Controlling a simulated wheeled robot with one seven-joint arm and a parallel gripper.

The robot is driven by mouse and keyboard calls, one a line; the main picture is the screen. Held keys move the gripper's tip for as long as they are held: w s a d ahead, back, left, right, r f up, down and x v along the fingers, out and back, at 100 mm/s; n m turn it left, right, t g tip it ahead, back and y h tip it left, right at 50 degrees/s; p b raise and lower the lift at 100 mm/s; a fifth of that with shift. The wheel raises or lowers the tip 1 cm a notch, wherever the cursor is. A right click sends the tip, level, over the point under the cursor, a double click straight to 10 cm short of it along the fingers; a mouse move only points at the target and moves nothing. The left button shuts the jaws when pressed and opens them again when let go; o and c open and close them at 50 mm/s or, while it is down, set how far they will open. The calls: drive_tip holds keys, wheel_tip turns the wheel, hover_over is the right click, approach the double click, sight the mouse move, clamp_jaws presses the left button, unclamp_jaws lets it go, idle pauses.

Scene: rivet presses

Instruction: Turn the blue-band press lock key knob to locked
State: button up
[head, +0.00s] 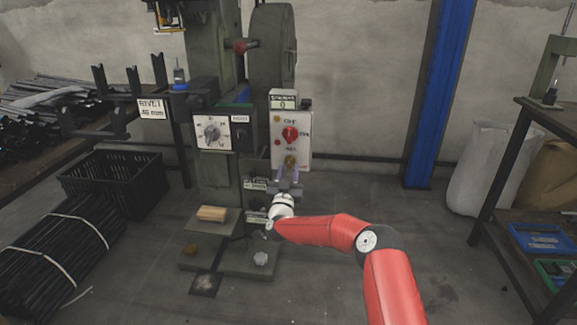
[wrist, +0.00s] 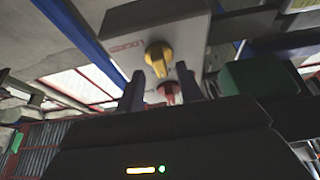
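The press control box (head: 304,115) is a pale panel on the right of the press column in the head view. A red knob (head: 290,134) sits in its middle and a brass-yellow knob (head: 290,161) sits low on it. In the wrist view the yellow knob (wrist: 158,57) is near a red "LOCKED" label (wrist: 125,47), with the red knob (wrist: 169,92) beyond. My gripper (head: 290,174) is at the yellow knob, its fingers apart. In the wrist view the fingertips (wrist: 160,72) are on either side of the knob with gaps showing; contact cannot be told.
A dial box (head: 212,132) stands left of the control box. A green block (wrist: 260,78) shows right of the fingers in the wrist view. A black crate (head: 115,180) and bundled rods (head: 55,255) lie left. A blue post (head: 438,95) stands right; floor between is clear.

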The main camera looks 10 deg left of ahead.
sight(290, 163)
drive_tip(key=shift+x, duration=1.25)
drive_tip(key=shift+c, duration=0.5)
clamp_jaws()
